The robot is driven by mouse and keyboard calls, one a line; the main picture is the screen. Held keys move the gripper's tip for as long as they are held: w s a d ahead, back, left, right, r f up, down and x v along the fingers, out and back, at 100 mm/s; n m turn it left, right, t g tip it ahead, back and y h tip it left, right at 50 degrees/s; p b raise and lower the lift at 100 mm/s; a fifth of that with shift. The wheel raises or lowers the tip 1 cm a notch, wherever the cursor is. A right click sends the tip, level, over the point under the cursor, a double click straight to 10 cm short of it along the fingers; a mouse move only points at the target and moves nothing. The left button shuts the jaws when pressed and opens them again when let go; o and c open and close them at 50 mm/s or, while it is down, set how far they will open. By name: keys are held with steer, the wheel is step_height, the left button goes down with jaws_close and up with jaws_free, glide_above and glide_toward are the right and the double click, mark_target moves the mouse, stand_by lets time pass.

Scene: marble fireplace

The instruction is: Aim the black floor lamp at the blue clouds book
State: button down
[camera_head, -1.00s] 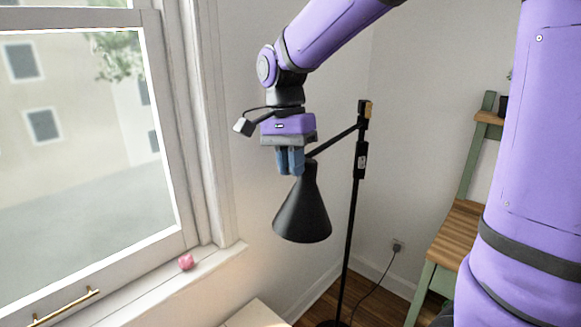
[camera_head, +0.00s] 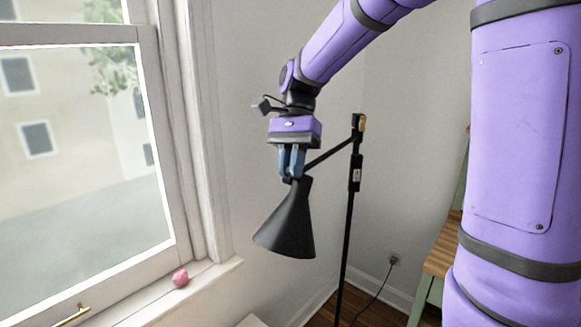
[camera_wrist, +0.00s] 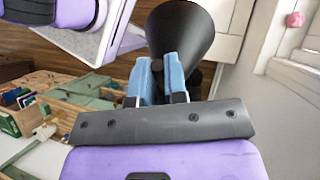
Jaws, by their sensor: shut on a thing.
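The black floor lamp has an upright pole (camera_head: 347,235), a slanted arm and a cone-shaped shade (camera_head: 287,225). The shade hangs with its wide mouth pointing down and to the left. My gripper (camera_head: 291,176) points down, with its blue fingers shut on the top of the lamp's shade. In the wrist view the shade (camera_wrist: 181,32) shows just beyond the fingers, which hide part of its narrow end. Several books (camera_wrist: 18,97) stand at the left of the wrist view, too small to tell whether one is the blue clouds book.
A window with a white sill (camera_head: 190,290) is at the left, and a pink ball (camera_head: 180,277) rests on the sill. A green and wooden shelf or chair (camera_head: 440,258) is at the right. A cord runs to a wall outlet (camera_head: 394,261).

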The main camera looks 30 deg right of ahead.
steer(key=c, duration=1.1)
jaws_free()
steer(key=shift+c, duration=0.2)
steer(key=v, duration=1.1)
steer(key=shift+s, duration=0.1)
steer(key=s+f+n+t+h, duration=0.2)
steer(key=s+n+t, duration=0.3)
steer(key=s, duration=0.6)
steer(key=s+d+f+n+t+h, duration=0.1)
steer(key=s+f+n+t, duration=0.4)
steer(key=s, duration=0.6)
steer(key=shift+n+h, duration=0.5)
